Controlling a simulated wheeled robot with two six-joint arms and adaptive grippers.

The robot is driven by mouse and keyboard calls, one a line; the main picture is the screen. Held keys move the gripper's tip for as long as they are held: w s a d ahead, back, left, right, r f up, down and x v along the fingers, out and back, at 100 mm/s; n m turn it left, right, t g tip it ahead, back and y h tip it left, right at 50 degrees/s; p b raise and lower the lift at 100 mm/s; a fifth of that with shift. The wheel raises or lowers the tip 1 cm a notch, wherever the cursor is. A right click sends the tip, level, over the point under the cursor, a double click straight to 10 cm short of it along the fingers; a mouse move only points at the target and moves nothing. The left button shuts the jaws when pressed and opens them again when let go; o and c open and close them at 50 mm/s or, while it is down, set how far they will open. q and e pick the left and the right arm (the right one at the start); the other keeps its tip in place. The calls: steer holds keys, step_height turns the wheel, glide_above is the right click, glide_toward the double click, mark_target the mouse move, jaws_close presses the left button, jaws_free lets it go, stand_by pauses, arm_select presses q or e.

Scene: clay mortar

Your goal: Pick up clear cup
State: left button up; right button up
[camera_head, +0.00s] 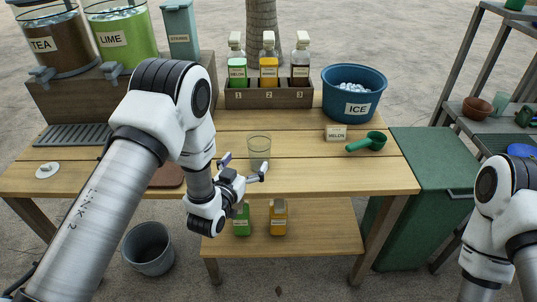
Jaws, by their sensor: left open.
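The clear cup (259,148) stands upright on the wooden table (300,178), near the middle. It is see-through and looks empty. My left gripper (246,167) is open at the near side of the cup, with one finger to its left and the other in front of its lower right. I cannot tell whether a finger touches the cup. My right arm shows at the lower right, but its gripper is out of view.
Behind the cup is a wooden rack (269,97) with three bottles. Drink dispensers (122,33) stand at the back left.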

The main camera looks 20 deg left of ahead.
mark_target(255, 146)
arm_select(q)
steer(key=shift+w+d+r, duration=0.2)
steer(key=shift+w+d, duration=0.15)
steer(key=shift+w, duration=0.35)
steer(key=shift+w+a+r+t, duration=0.35)
steer(key=shift+w+r+t, duration=0.05)
steer(key=shift+w+r, duration=0.4)
steer(key=w, duration=0.1)
steer(key=w+d, duration=0.1)
steer(key=w, duration=0.2)
steer(key=shift+w+d+p, duration=0.25)
steer(key=shift+w+p, duration=0.05)
steer(key=shift+p, duration=0.05)
steer(key=shift+w+a, duration=0.1)
steer(key=shift+w, duration=0.35)
steer(key=c, duration=1.2)
arm_select(e)
steer(key=shift+s+a, duration=0.1)
